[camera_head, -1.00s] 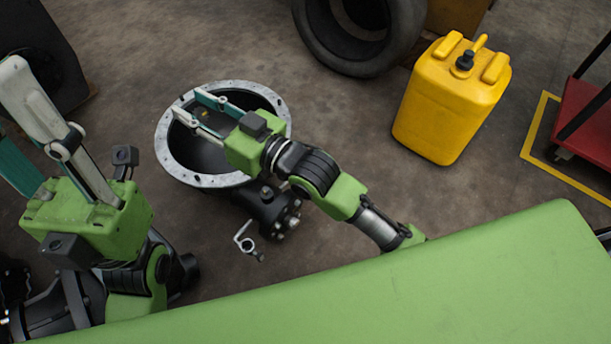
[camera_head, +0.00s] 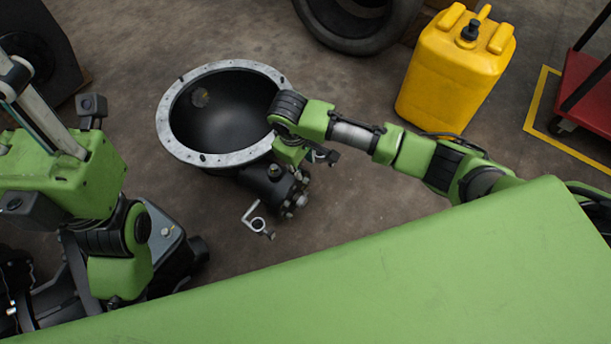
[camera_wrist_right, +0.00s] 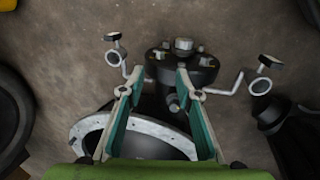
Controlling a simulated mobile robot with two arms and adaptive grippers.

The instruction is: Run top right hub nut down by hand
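The dark hub (camera_head: 272,188) projects from the lower right of a black housing in the head view, with small metal nuts (camera_head: 302,199) at its end. In the right wrist view the round hub (camera_wrist_right: 180,67) faces the camera with several nuts, one at its top (camera_wrist_right: 183,45); I cannot tell which is the top right one. My right gripper (camera_head: 291,150) is over the hub's inner end. Its fingers (camera_wrist_right: 159,85) are apart with nothing held, pointing towards the hub. My left gripper (camera_head: 45,115) is at the left edge, partly cut off; its opening is unclear.
The housing has a pale bolted flange (camera_head: 165,125) around its open bowl. A bent metal arm with a ring (camera_head: 257,222) is beside the hub. A tyre (camera_head: 350,35), a yellow canister (camera_head: 455,75) and a red cart (camera_head: 585,95) stand further off. Floor between is clear.

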